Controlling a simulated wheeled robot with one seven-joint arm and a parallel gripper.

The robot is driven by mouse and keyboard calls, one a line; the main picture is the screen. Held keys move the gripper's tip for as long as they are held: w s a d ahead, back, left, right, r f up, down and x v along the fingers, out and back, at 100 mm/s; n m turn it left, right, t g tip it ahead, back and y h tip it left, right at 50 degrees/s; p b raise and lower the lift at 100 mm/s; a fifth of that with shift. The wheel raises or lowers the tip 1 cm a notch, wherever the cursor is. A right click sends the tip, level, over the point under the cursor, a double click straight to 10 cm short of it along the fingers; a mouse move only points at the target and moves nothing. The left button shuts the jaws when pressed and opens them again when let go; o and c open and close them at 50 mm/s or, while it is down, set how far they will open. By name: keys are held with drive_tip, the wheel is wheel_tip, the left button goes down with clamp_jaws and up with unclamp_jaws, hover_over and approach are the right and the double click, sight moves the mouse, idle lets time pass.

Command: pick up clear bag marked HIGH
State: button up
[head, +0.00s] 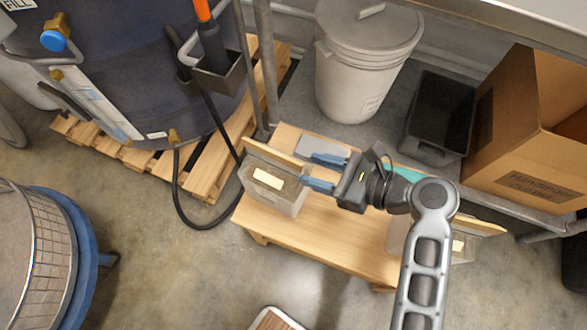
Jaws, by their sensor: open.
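A clear bag (282,197) with a cream label stands at the left end of a low wooden bench (325,235), against an upright wooden strip. A second clear, boxy bag (398,236) with a pale label is at the bench's right end, partly hidden by my arm. The writing on both labels is too small to read, so I cannot tell which is marked HIGH. My gripper (313,171) is open, its blue fingers pointing left. The lower fingertip overlaps the left bag's upper right edge in the picture; I cannot tell whether it touches.
A flat grey piece (313,147) lies behind the fingers, and a teal item (409,174) shows behind my wrist. A lidded white bucket (362,70), black bin (438,115) and cardboard box (525,130) stand behind. A dark hose (178,205) curves left of the bench.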

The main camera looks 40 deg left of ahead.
sight(285, 164)
drive_tip(key=x, duration=0.2)
drive_tip(key=b+x, duration=0.1)
drive_tip(key=x, duration=0.4)
drive_tip(key=shift+s+a, duration=0.3)
drive_tip(key=shift+s, duration=0.1)
clamp_jaws()
idle(1.0)
drive_tip(key=shift+r, duration=0.15)
